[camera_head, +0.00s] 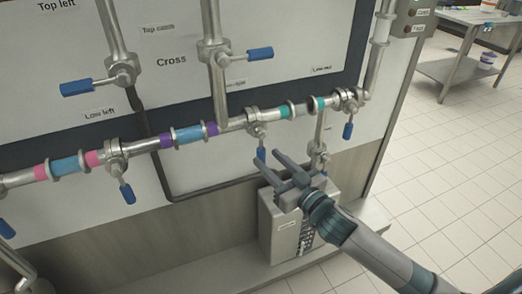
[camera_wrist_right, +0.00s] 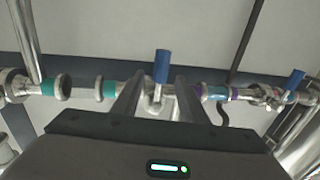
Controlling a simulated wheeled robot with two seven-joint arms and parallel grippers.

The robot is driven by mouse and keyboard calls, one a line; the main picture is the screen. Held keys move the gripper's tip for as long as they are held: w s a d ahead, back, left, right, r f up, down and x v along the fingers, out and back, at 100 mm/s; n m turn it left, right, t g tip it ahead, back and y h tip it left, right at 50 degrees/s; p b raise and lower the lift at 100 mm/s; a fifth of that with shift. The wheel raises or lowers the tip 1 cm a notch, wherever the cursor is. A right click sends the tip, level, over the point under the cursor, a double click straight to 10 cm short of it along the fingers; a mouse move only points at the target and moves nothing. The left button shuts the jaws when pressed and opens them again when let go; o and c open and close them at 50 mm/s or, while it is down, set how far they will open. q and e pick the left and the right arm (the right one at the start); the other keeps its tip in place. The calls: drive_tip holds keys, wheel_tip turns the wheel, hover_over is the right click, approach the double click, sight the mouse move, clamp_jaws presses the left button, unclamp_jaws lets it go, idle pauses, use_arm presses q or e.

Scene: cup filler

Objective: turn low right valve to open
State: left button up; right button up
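The low right valve (camera_head: 256,128) sits on the horizontal pipe, below a small label that is partly hidden by the upright pipe. Its blue handle (camera_head: 261,155) hangs down from the pipe. My right gripper (camera_head: 268,157) is open, with its two fingers apart near this handle. In the right wrist view, the blue handle (camera_wrist_right: 162,66) shows in the gap beyond the right gripper (camera_wrist_right: 156,84), with the valve body between the fingers. Contact cannot be told. My left gripper is not in view.
Another blue-handled valve (camera_head: 346,98) is to the right on the same pipe, and a lower valve (camera_head: 318,150) is close by. A grey box (camera_head: 283,235) stands below my gripper. The low left valve (camera_head: 115,158) is farther left. Tiled floor (camera_head: 450,170) is open at right.

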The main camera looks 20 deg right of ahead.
sight(264, 155)
drive_tip(key=shift+x, duration=2.4)
clamp_jaws()
